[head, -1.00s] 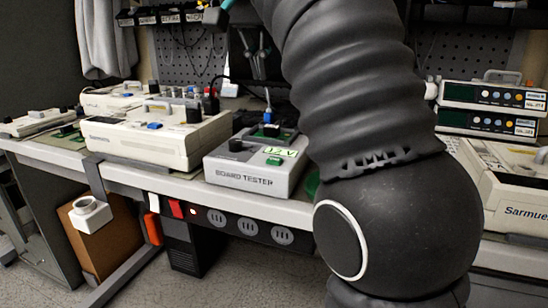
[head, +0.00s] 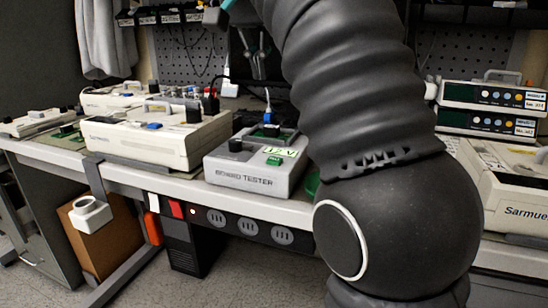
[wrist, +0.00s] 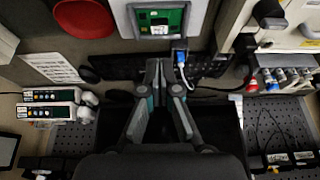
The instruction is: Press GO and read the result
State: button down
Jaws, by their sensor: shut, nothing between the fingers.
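The board tester (head: 245,179) is a pale grey box at the bench's front edge in the head view. On its top are a black knob (head: 236,146), a pale "12 V" label (head: 281,151) and a green button (head: 273,161); I cannot read any lettering on the button. A blue plug with a cable (head: 267,118) stands at its back. In the wrist view, part of the tester (wrist: 124,20) shows at the top, with a green board (wrist: 172,16). My gripper (wrist: 158,66) is shut and empty, with its tips just below the tester in that view. No result is readable.
Two stacked pumps (head: 491,97) stand on the right. A larger pale instrument (head: 515,193) is at the front right, and another (head: 150,140) is left of the tester. A dark keyboard (wrist: 118,67) lies behind my fingers in the wrist view. My arm hides the bench's middle right.

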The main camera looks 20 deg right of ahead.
dwell(0.3)
jog(key=s+a+f+y, duration=0.1)
jog(key=a+f, duration=0.1)
jog(key=s+a+f+n+t+y, duration=0.1)
jog(key=s+a+f, duration=0.1)
jog(key=f, duration=0.1)
jog(key=s+a+f+n+y, duration=0.1)
jog(key=s+a+f, duration=0.1)
jog(key=f, duration=0.1)
jog(key=shift+s+f+t+b, duration=0.1)
jog(key=shift+t+b, duration=0.2)
jog(key=shift+b, duration=0.05)
jog(key=s+a+f+n+y, duration=0.1)
jog(key=s+a+f+y, duration=0.15)
jog(key=s+f, duration=0.45)
jog(key=s+d+f+n+h, duration=0.1)
jog(key=s+d+f, duration=0.1)
jog(key=f, duration=0.4)
jog(key=s+d+f+n, duration=0.1)
jog(key=s+d+f, duration=0.1)
jog(key=d+f, duration=0.3)
jog(key=s+d+f+n+h+p, duration=0.1)
jog(key=s+d+f+n, duration=0.1)
jog(key=f, duration=0.7)
jog(key=shift+s+d+f+h, duration=0.3)
jog(key=shift+s+d, duration=0.25)
jog(key=shift+d, duration=0.7)
jog(key=shift+a, duration=0.1)
